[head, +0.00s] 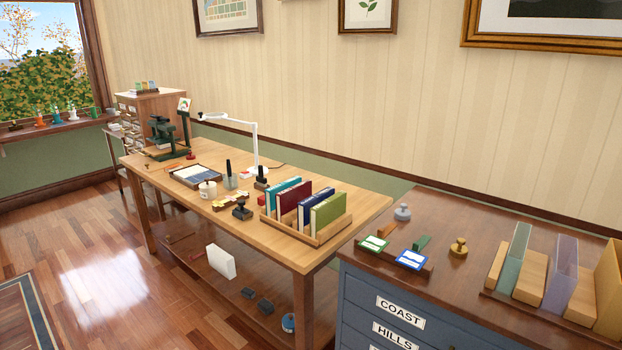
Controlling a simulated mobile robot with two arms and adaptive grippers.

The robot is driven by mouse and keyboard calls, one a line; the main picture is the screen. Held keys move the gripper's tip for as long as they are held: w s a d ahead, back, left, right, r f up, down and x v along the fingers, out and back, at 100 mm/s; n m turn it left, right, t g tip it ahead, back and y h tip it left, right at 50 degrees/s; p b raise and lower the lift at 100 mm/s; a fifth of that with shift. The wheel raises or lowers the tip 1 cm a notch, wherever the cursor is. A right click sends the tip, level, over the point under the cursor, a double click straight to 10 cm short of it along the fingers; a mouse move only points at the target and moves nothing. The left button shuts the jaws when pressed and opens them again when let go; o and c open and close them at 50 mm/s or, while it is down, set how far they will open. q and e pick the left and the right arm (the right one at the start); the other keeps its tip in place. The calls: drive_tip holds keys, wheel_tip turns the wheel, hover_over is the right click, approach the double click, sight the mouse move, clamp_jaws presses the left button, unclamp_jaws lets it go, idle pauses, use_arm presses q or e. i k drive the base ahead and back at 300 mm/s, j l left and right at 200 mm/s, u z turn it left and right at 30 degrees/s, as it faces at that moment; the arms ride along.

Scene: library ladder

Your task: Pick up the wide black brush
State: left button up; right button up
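A wide, dark, upright object (261,180) stands on the wooden table beside the white lamp's base and may be the wide black brush. A thinner black handle (228,166) rises from a small grey pot (230,182) just to its left. A dark stamp-like object (242,211) sits nearer the table's front edge. These are small in the head view, so I cannot tell for certain which one is the wide black brush. Neither of my grippers is in view.
The wooden table (362,201) also holds a rack of books (325,233), a white lamp (254,145), a tray (197,187) and a green press (163,135). A blue drawer cabinet (362,290) stands at right. Wooden floor (120,260) is open in front at left.

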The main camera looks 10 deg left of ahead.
sight(262, 181)
drive_tip(key=i+j+z, duration=0.25)
drive_tip(key=j+z, duration=0.3)
drive_tip(key=i+j+z, duration=0.25)
drive_tip(key=j+z, duration=0.25)
drive_tip(key=j, duration=0.15)
drive_tip(key=k, duration=0.05)
